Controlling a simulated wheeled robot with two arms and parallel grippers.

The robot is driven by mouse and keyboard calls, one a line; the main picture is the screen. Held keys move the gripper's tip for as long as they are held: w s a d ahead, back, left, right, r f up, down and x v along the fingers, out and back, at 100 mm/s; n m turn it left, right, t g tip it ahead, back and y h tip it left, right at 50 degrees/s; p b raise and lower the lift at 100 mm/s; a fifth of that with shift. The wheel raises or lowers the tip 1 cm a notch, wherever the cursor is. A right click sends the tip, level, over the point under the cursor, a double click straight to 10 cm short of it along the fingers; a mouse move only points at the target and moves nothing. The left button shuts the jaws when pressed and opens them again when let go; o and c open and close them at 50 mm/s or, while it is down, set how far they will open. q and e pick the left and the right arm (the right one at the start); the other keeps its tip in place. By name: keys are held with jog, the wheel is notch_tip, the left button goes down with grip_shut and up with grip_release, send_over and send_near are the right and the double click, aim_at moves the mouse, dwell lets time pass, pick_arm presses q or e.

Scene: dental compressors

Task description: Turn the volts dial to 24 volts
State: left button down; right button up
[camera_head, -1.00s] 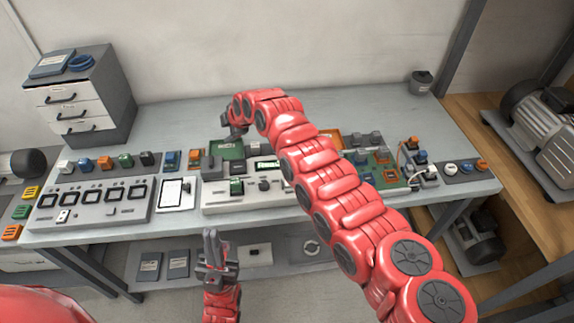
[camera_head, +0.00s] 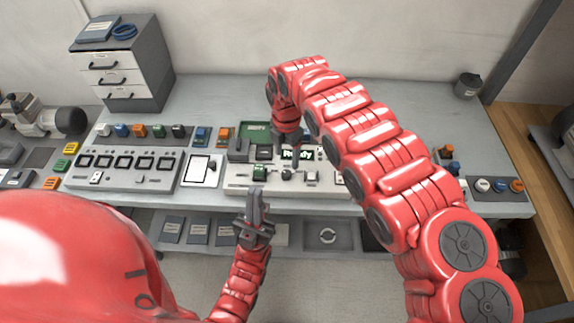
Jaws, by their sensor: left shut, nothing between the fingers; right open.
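A grey-white control panel (camera_head: 240,187) lies along the front of the bench. My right gripper (camera_head: 288,143) points down just behind the knob, in front of part of the display. It is open and apart from the knob as far as I can see. My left gripper (camera_head: 256,203) is shut and empty, pointing up before the panel's front edge.
A panel with several square gauges (camera_head: 80,182) and a white tablet (camera_head: 198,170) stand to the left. A drawer cabinet (camera_head: 120,75) is at the back left.

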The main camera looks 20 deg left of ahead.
aim_at(287, 173)
notch_tip(287, 173, down, 7)
jog(key=shift+a+r+p, duration=0.1)
jog(key=shift+a+p, duration=0.05)
jog(key=shift+p, duration=0.4)
jog(key=shift+f, duration=0.55)
jog(key=shift+c, duration=0.2)
grip_shut()
